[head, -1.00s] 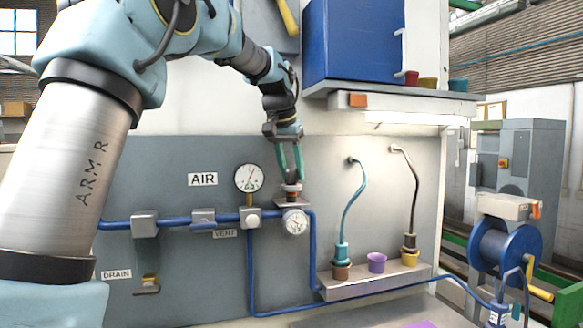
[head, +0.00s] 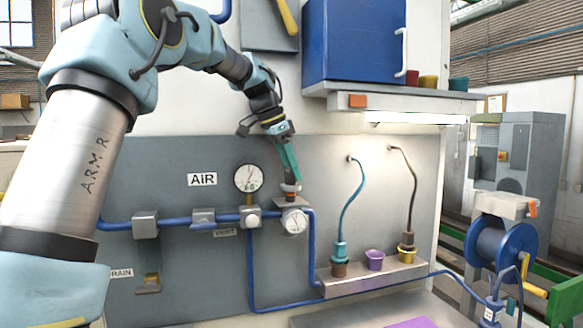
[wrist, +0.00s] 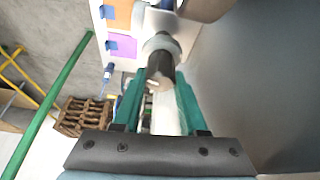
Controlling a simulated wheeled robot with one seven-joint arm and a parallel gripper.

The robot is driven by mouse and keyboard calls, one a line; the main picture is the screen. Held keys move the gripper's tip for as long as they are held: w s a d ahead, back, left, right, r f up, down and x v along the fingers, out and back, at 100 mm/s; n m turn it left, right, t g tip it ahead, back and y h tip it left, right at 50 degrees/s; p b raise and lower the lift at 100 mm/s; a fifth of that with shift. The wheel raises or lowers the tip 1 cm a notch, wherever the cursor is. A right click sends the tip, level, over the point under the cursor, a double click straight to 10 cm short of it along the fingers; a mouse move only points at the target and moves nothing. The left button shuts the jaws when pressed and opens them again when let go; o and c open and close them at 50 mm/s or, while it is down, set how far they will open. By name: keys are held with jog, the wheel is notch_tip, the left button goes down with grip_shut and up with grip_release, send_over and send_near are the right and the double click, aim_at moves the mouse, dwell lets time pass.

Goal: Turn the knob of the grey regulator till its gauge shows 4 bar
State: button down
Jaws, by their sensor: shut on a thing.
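The grey regulator (head: 291,203) sits on the blue air pipe at the panel, with an orange and dark knob (head: 291,190) on top. Its round white gauge (head: 295,221) faces outward below; the needle is too small to read. A larger white gauge (head: 249,178) stands to its left, above a pipe fitting. My gripper (head: 290,183) reaches down from above with green fingers, tilted, and is shut on the knob. In the wrist view the green fingers (wrist: 160,92) flank a dark, rounded part, and the gauge does not show.
Blue pipe (head: 180,219) runs left from the regulator with more fittings. A blue cabinet (head: 353,40) hangs above right, and a blue hose reel (head: 500,245) stands at far right.

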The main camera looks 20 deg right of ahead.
dwell(0.4)
jog(key=shift+c, duration=2.2)
grip_release()
jog(key=b+v, duration=0.2)
jog(key=v, duration=0.8)
jog(key=shift+r, duration=0.4)
jog(key=shift+a, duration=0.15)
